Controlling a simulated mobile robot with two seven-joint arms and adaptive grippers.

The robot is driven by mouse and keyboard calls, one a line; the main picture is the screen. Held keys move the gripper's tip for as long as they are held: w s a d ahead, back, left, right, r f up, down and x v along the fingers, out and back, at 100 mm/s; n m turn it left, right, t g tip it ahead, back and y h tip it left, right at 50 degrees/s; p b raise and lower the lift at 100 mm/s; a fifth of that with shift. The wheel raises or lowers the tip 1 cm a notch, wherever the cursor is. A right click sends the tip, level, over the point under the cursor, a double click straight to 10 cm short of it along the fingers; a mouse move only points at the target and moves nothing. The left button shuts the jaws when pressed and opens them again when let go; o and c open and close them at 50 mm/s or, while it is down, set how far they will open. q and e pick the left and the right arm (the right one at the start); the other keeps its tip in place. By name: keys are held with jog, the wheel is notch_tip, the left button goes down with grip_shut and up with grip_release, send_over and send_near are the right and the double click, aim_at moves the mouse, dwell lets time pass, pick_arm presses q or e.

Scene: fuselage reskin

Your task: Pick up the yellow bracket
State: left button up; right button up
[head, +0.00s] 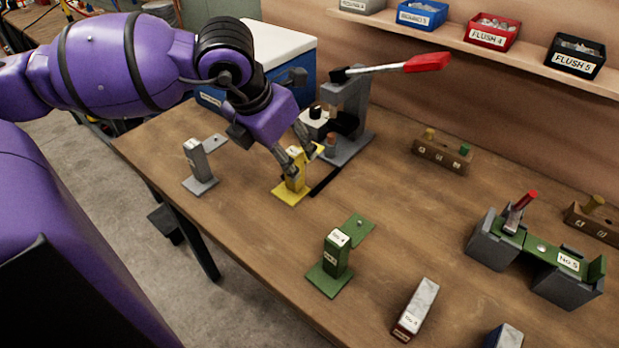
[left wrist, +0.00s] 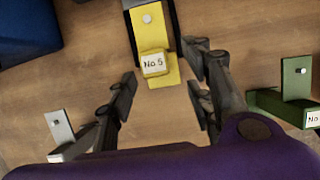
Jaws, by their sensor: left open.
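The yellow bracket (head: 289,193) stands upright on the wooden table, its flat yellow foot toward the front. My left gripper (head: 299,161) is at the bracket's upper part, its fingers open and partly covering it. In the left wrist view the bracket (left wrist: 158,76) has a white label reading "No.5" and a flat yellow tab with a round stud. There the open left gripper (left wrist: 160,92) has its fingers on both sides of the bracket, with gaps visible; contact is not seen. My right gripper is not in view.
A grey bracket (head: 199,167) stands left and a green bracket (head: 332,268) nearer the front. A grey press with a red-handled lever (head: 348,105) stands close behind. A green bracket spans grey blocks (head: 495,241) at right. Bins (head: 491,32) line the shelf.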

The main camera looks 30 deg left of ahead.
aim_at(299, 167)
pick_arm(q)
jog(key=x, duration=0.7)
jog(key=shift+s+a+f, duration=0.2)
jog(key=shift+s+f, duration=0.05)
jog(key=shift+f, duration=0.05)
grip_shut()
